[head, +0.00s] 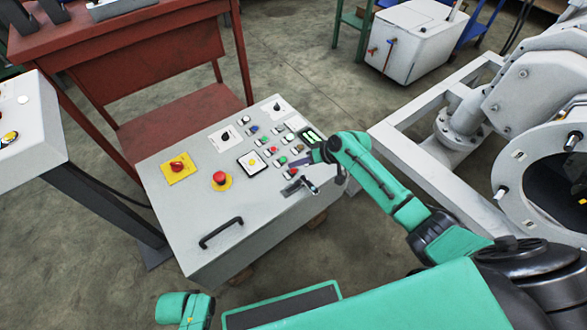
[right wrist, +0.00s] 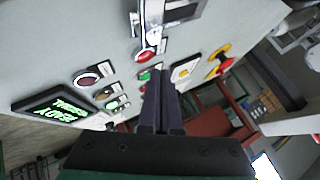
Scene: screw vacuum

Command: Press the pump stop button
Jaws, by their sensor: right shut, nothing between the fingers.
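The grey control panel (head: 205,150) carries rows of small buttons and lamps; their labels are too small to read, so I cannot tell which is pump stop. In the right wrist view a red button (right wrist: 147,55) and a green button (right wrist: 145,75) sit by the tips of my right gripper (right wrist: 153,76). The gripper is shut and empty, pointing at the panel; I cannot tell whether it touches. In the head view it is over the panel's right side (head: 298,162), hiding some controls. My left gripper is out of view.
A red mushroom button (head: 219,177) and another on a yellow plate (head: 177,167) are on the panel's left. A black handle (head: 221,232) is at the front. A lit green display (head: 312,136) is beside my right gripper. White machinery (head: 460,130) stands to the right.

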